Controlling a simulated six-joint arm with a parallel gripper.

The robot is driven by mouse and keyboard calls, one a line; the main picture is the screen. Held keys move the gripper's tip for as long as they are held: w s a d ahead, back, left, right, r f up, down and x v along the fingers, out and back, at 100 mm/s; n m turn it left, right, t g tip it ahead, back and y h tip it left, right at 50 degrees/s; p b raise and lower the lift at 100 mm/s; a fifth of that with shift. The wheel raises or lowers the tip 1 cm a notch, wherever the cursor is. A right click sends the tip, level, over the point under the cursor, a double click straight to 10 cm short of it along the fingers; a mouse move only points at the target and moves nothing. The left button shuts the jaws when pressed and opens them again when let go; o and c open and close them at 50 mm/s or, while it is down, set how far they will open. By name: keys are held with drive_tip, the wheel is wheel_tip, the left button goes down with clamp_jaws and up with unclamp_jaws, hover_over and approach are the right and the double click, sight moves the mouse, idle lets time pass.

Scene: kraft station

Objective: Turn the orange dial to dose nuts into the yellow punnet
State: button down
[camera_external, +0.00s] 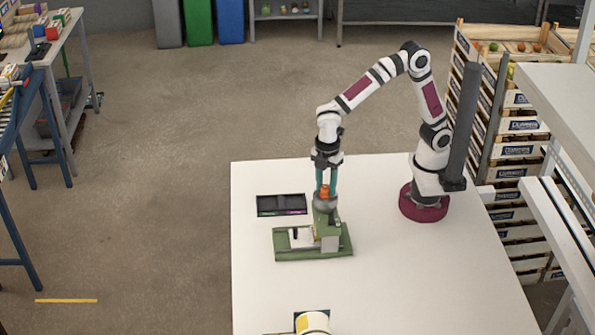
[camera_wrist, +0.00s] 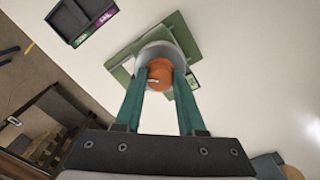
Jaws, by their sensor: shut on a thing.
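The orange dial (camera_external: 325,191) sits on top of a grey rounded part of a green dosing machine (camera_external: 342,246). My gripper (camera_external: 326,186) points straight down, with its two teal fingers shut on opposite sides of the dial. In the wrist view the orange dial (camera_wrist: 160,74) lies between the fingertips of my gripper (camera_wrist: 163,70), with a small pale mark on its face. The grey round part (camera_wrist: 158,52) is below it. I cannot make out a yellow punnet for sure; a yellow-and-white round thing (camera_external: 313,322) is cut off at the front edge of the external view.
A black tray (camera_external: 282,205) with green and purple labels lies just behind and left of the machine; it also shows in the wrist view (camera_wrist: 70,22). The white table (camera_external: 430,275) is clear to the right. Stacked crates (camera_external: 520,150) stand beyond the table at right.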

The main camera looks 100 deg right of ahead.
sight(326, 187)
drive_tip(key=m, duration=0.5)
drive_tip(key=shift+m, duration=2.4)
drive_tip(key=c, duration=0.5)
unclamp_jaws()
wheel_tip(326, 187, up, 16)
